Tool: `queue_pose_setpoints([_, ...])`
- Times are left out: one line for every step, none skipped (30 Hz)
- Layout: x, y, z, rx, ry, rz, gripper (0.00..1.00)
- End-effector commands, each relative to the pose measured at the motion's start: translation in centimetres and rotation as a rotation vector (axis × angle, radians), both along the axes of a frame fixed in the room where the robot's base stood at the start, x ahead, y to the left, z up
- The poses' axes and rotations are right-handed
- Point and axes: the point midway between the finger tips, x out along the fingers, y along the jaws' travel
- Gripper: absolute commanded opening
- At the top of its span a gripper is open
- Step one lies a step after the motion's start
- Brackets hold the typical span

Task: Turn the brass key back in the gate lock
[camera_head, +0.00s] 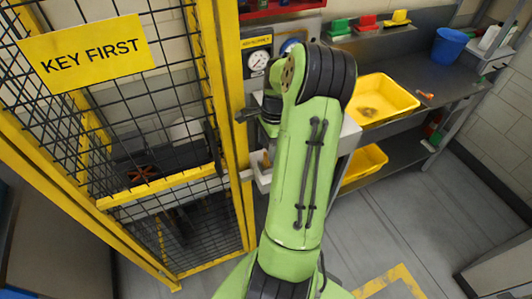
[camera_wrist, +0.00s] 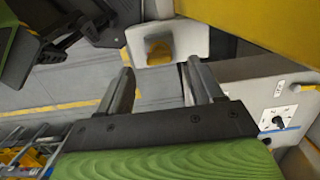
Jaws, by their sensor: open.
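In the wrist view my gripper (camera_wrist: 160,69) is open, with its two grey fingers apart and nothing between them. Just beyond the fingertips is a pale block (camera_wrist: 190,38) with a brass-yellow piece (camera_wrist: 159,49) on its face. This may be the gate lock and key, but I cannot clearly make out a key or its angle. In the head view my gripper (camera_head: 244,115) is dark and partly hidden by my wrist, beside the yellow gate post. A pale holder (camera_head: 262,184) with a brownish piece in it sits below, beside the post.
The yellow mesh gate (camera_head: 172,188) with a KEY FIRST sign (camera_head: 86,53) stands at left. A gauge panel (camera_head: 258,62) is behind my arm. A yellow tray (camera_head: 381,97) and blue bucket (camera_head: 449,46) are on the right bench. A dial (camera_wrist: 279,118) is at right in the wrist view.

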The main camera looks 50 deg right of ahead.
Motion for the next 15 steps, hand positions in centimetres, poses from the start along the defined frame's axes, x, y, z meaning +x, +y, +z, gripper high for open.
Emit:
queue_pose_setpoints([0.1, 0.2, -1.1, 0.005, 0.002, 0.001, 0.66])
queue_pose_setpoints([0.1, 0.3, -1.7, 0.004, 0.001, 0.002, 0.66])
queue_pose_setpoints([0.2, 0.4, -2.4, 0.004, 0.001, 0.002, 0.66])
queue_pose_setpoints([0.2, 0.4, -2.9, 0.003, 0.0, 0.002, 0.66])
queue_pose_setpoints([0.2, 0.4, -3.3, 0.003, 0.0, 0.002, 0.66])
queue_pose_setpoints([0.3, 0.4, -3.8, 0.002, 0.0, 0.001, 0.66])
queue_pose_setpoints([0.3, 0.5, -4.1, 0.003, 0.001, 0.001, 0.66])
queue_pose_setpoints([0.3, 0.5, -4.3, 0.001, 0.0, 0.002, 0.66])
queue_pose_setpoints([0.3, 0.5, -4.5, 0.0, 0.0, 0.002, 0.66])
queue_pose_setpoints([0.3, 0.5, -4.6, 0.0, 0.0, 0.002, 0.66])
queue_pose_setpoints([0.3, 0.5, -4.7, 0.0, 0.0, 0.002, 0.66])
queue_pose_setpoints([0.3, 0.5, -4.7, -0.001, -0.001, 0.002, 0.66])
queue_pose_setpoints([0.3, 0.5, -4.7, -0.001, -0.001, 0.002, 0.66])
queue_pose_setpoints([0.3, 0.5, -4.7, -0.001, -0.001, 0.002, 0.66])
queue_pose_setpoints([0.3, 0.5, -4.7, -0.001, -0.001, 0.002, 0.66])
